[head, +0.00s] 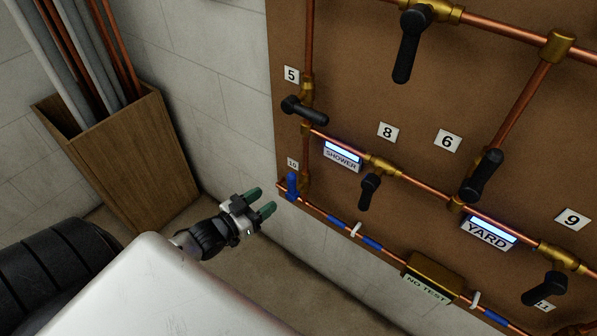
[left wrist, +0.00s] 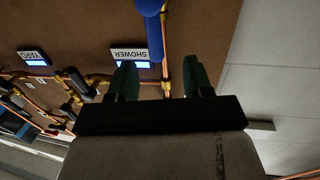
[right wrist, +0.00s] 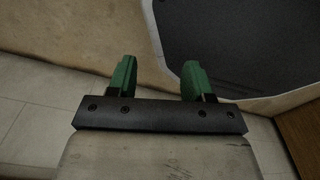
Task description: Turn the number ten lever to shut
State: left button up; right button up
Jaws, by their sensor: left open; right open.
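The number ten lever (head: 292,186) is a short blue handle at the lower left corner of the brown board, just below the small "10" label (head: 292,163). It points roughly up, close beside the vertical copper pipe. In the left wrist view the blue lever (left wrist: 154,32) hangs in from the top edge, beyond and between the fingertips. My left gripper (head: 260,202) is open and empty, a little left of the lever and apart from it. Its green fingers also show in the left wrist view (left wrist: 162,75). My right gripper (right wrist: 158,68) is open and empty, away from the board.
Black levers sit close by: one under the "5" label (head: 291,74) and one beside the SHOWER plate (head: 342,157). A brass NO TEST box (head: 436,276) is on the lower pipe. A wooden bin (head: 130,160) of pipes stands left. Clear floor lies below the board.

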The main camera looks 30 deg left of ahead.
aim_at(293, 180)
pick_arm(q)
jog(key=w, duration=0.1)
jog(key=w+d+r, duration=0.1)
jog(key=w+d, duration=0.1)
jog(key=w, duration=0.1)
jog(key=shift+r, duration=0.35)
jog(key=x, duration=0.5)
jog(key=shift+w, duration=0.25)
jog(key=shift+w+d, duration=0.25)
jog(key=shift+w, duration=0.35)
jog(key=shift+f, duration=0.1)
pick_arm(e)
jog(key=shift+d+f, duration=0.25)
jog(key=shift+d, duration=0.05)
pick_arm(q)
jog(key=shift+c, duration=0.5)
pick_arm(e)
jog(key=shift+s, duration=0.1)
pick_arm(q)
grip_shut()
pick_arm(e)
jog(key=shift+d, duration=0.5)
